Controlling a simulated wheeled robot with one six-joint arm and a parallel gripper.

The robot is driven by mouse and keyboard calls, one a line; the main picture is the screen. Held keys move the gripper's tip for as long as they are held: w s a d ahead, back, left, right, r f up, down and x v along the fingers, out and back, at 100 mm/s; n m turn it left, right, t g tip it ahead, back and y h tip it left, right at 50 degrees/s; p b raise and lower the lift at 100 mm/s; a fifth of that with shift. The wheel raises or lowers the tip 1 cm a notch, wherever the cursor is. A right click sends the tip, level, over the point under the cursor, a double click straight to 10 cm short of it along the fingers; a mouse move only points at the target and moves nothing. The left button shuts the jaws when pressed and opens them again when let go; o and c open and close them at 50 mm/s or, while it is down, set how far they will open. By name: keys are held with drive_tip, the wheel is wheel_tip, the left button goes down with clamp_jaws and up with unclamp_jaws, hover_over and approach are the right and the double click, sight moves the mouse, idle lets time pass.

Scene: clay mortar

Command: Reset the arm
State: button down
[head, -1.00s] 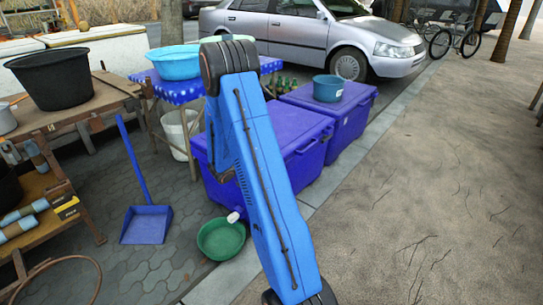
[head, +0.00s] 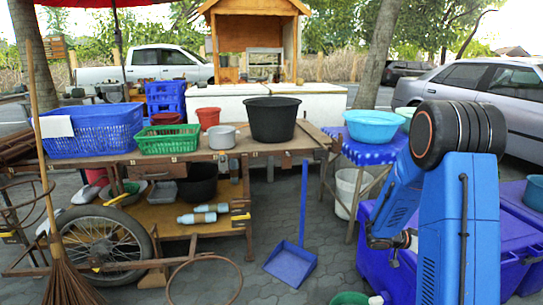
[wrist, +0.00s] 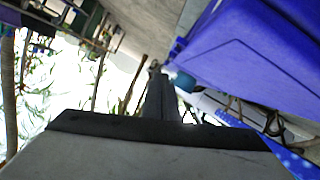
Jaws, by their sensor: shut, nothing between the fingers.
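My blue arm (head: 460,220) rises at the right of the head view, bent over at a thick dark joint. Its far end hangs behind the upper link, so the fingers are not clear there. In the wrist view my gripper (wrist: 160,80) shows as dark fingers close together, shut and empty. A purple-blue cooler box (wrist: 250,50) fills the upper right of the wrist view, apart from the fingers as far as I can tell.
A wooden cart (head: 180,157) carries a black tub (head: 273,120), a blue basket (head: 92,130) and a green basket (head: 165,140). A blue dustpan (head: 290,263) stands on the paving. Purple-blue coolers (head: 500,240) stand behind my arm. A green basin (head: 349,298) lies low at the front.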

drive_tip(key=s+a+r+n+y, duration=0.5)
drive_tip(key=s+a+r, duration=0.4)
drive_tip(key=s+a, duration=0.5)
drive_tip(key=s+a+r+n+t+y, duration=0.2)
drive_tip(key=s+a, duration=0.5)
drive_tip(key=a, duration=0.4)
drive_tip(key=s+a+r+n+t+y, duration=0.3)
drive_tip(key=s+a+n+y, duration=0.3)
drive_tip(key=a, duration=0.5)
drive_tip(key=shift+s+a+n+t+y, duration=0.25)
drive_tip(key=shift+s+n+t+y, duration=0.2)
drive_tip(key=shift+n+y, duration=0.35)
